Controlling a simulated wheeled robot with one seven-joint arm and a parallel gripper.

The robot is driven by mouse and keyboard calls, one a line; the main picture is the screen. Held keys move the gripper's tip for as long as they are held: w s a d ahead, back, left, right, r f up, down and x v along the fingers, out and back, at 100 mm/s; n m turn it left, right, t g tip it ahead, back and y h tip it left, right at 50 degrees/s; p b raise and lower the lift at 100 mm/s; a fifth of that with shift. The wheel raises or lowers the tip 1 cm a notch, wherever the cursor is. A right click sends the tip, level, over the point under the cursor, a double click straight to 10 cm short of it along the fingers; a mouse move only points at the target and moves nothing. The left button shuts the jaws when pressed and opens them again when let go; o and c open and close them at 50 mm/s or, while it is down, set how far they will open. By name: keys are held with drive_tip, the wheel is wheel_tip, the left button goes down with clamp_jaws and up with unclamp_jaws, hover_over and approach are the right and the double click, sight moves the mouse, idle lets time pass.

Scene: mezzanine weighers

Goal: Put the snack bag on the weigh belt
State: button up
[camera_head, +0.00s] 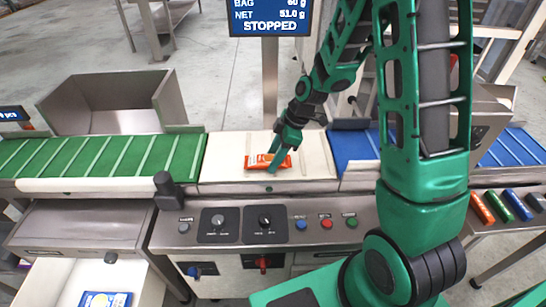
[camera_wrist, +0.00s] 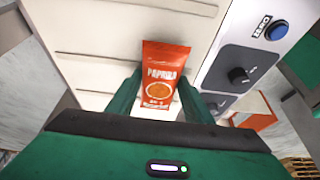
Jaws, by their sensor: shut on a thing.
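The snack bag (camera_head: 258,161) is a small orange-red packet marked "PAPRIKA" and lies over the cream weigh belt (camera_head: 320,165) in the middle of the machine. In the wrist view the snack bag (camera_wrist: 163,72) shows upright in the picture, with its lower part between the fingers. My gripper (camera_head: 280,160) is shut on the bag, right at the belt's surface; it also shows in the wrist view (camera_wrist: 160,100). I cannot tell whether the bag touches the belt. The display (camera_head: 271,15) above reads "STOPPED".
A green belt (camera_head: 100,157) adjoins on the left and a blue belt (camera_head: 355,147) on the right. Knobs and buttons (camera_head: 264,220) line the front panel. A steel bin (camera_head: 110,120) stands behind the green belt. An open drawer (camera_head: 60,275) holds a blue-yellow packet (camera_head: 105,299).

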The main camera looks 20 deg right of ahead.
drive_tip(key=shift+f, duration=0.1)
drive_tip(key=o, duration=1)
drive_tip(key=shift+o, duration=0.2)
drive_tip(key=v, duration=1.2)
drive_tip(key=s+d+r+m+h, duration=0.1)
drive_tip(key=s+d+r+m, duration=0.1)
drive_tip(key=s+d+m, duration=0.2)
drive_tip(key=s+d+r+m+g+h, duration=0.1)
drive_tip(key=s+d+m, duration=0.4)
drive_tip(key=s+m, duration=0.5)
drive_tip(key=s+d+r+m+h, duration=0.2)
drive_tip(key=s+m, duration=0.4)
drive_tip(key=s, duration=0.7)
drive_tip(key=d+r, duration=0.1)
drive_tip(key=d, duration=0.1)
drive_tip(key=shift+s+d+r+m, duration=0.35)
drive_tip(key=shift+s+r+m, duration=0.05)
drive_tip(key=shift+g, duration=0.3)
